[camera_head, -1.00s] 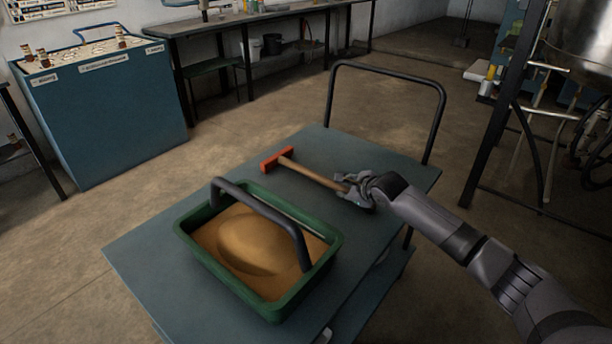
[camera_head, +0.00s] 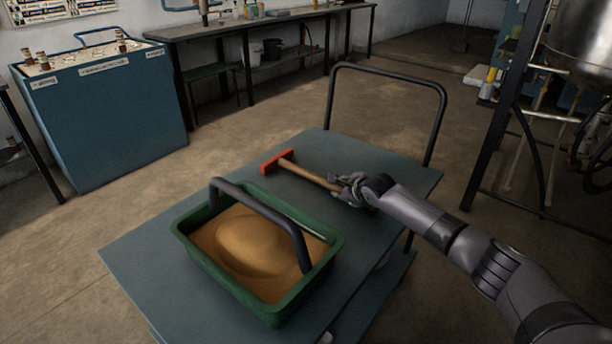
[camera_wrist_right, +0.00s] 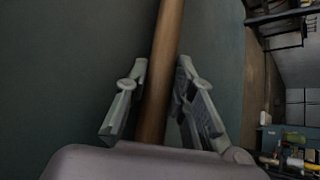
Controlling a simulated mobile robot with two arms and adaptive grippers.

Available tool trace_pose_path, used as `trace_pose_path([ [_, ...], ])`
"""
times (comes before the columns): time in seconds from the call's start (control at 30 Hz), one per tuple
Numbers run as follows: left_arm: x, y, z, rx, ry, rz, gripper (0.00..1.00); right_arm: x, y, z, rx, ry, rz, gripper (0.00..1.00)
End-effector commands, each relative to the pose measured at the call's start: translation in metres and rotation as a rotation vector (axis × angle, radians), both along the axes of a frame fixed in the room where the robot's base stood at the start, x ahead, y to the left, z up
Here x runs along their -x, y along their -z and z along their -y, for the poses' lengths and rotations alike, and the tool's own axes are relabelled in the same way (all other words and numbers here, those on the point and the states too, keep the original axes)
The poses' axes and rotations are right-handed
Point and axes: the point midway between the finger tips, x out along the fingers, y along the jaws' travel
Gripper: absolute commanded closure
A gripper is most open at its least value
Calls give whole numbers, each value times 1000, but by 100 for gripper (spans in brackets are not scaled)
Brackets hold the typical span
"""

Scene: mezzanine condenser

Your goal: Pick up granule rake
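The granule rake has a red head (camera_head: 277,161) and a wooden handle (camera_head: 312,178). It lies on the blue-grey cart top, with the head toward the back left. My right gripper (camera_head: 345,187) is at the near end of the handle. In the right wrist view the handle (camera_wrist_right: 163,70) runs between the two fingers of my right gripper (camera_wrist_right: 162,72). The fingers stand close on both sides; I cannot tell whether both press on it. The far part of the handle end is hidden by the gripper. My left gripper is not in view.
A green tray (camera_head: 208,262) of tan granules with a dark arched handle (camera_head: 262,212) stands on the cart (camera_head: 150,270), left of my right arm. The cart's dark push bar (camera_head: 388,72) rises behind the rake. A black-framed rig stands at the right. The cart top's front left is bare.

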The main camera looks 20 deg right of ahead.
Motion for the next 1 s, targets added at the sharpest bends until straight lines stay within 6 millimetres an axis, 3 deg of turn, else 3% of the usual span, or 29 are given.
trace_pose_path([
  [0.27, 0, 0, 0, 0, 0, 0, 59, 0, 1, 0, 0, 0, -1, 100],
  [0.77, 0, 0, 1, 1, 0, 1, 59, 0, -3, -1, -2, 0, 3, 100],
  [0.9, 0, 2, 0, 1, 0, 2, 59, -1, -13, -1, -3, 0, 4, 100],
  [1.0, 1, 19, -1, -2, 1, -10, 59, -1, -28, -1, -3, -1, 6, 100],
])
